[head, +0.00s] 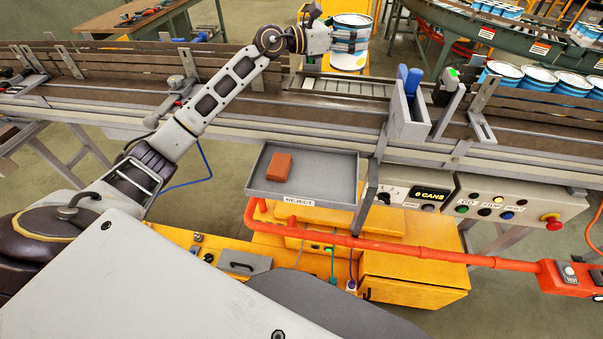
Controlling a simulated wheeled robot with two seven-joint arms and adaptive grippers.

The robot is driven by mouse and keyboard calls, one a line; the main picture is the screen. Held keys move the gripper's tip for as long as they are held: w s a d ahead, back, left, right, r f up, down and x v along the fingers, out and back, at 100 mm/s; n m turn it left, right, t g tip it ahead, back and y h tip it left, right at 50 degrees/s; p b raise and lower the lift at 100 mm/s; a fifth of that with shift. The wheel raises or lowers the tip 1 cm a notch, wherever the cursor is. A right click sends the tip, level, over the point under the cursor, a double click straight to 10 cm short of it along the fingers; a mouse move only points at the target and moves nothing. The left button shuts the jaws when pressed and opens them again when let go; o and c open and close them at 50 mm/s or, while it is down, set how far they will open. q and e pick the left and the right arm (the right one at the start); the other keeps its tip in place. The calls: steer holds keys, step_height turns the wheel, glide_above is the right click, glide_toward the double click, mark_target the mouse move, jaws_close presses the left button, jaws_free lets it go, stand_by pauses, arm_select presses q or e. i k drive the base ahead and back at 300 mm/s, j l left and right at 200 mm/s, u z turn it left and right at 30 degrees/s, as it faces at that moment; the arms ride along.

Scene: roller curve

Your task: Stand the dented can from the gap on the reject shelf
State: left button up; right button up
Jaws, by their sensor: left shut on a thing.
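My left gripper (335,40) is shut on a blue and white can (350,60) with a silvery lid. The can is upright and shows above the far side of the roller gap (345,92) in the conveyor. I cannot make out a dent from here. The reject shelf (325,185) is a grey tray with a low rim and a REJECT label, on the near side of the conveyor. A reddish-brown block (280,163) lies on its left part, and the rest of the shelf is bare. My right gripper is not in view.
Grey upright plates with blue tops (408,110) and a dark sensor with a green light (446,87) stand right of the rollers. Several blue cans (540,78) stand beyond them. A control panel (500,203) hangs right of the shelf, and an orange-red pipe (400,247) runs below.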

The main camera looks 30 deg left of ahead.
mark_target(325, 176)
steer(key=k, duration=0.85)
